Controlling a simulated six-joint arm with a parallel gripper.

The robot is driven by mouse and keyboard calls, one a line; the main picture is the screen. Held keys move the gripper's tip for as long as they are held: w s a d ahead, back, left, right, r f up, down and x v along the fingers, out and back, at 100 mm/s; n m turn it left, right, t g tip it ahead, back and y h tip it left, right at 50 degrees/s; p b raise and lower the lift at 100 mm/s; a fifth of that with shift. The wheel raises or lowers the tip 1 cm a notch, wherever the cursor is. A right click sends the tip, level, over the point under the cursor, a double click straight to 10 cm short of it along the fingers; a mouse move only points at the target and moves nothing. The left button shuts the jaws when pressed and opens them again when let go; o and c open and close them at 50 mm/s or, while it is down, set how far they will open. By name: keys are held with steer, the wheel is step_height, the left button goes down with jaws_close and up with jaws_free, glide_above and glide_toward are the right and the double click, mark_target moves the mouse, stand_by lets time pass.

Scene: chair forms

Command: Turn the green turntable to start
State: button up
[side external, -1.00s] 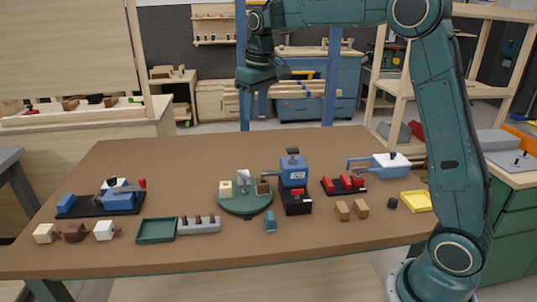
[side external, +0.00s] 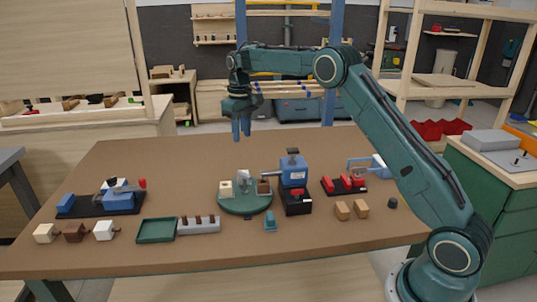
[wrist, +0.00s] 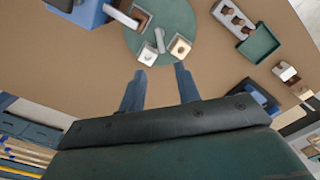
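The green turntable (side external: 245,208) is a round disc near the middle of the brown table. A cream block (side external: 226,188), a brown block (side external: 264,187) and a grey upright piece (side external: 243,182) stand on it. The disc also shows at the top of the wrist view (wrist: 178,14), with two pale blocks (wrist: 148,54) near its edge. My gripper (side external: 241,137) hangs fingers down, above and behind the turntable, clear of it. In the wrist view its fingers (wrist: 160,82) are apart with nothing between them.
A blue press (side external: 293,172) stands right beside the turntable. A green tray (side external: 156,230) and a grey peg holder (side external: 199,225) lie front left. A blue clamp device (side external: 118,197) is at far left. Red pieces (side external: 345,184) and two tan blocks (side external: 352,209) are on the right.

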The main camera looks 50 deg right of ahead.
mark_target(244, 173)
steer(key=shift+f, duration=0.1)
step_height(244, 173, down, 14)
steer(key=shift+r, duration=0.2)
stand_by(0.5)
jaws_close()
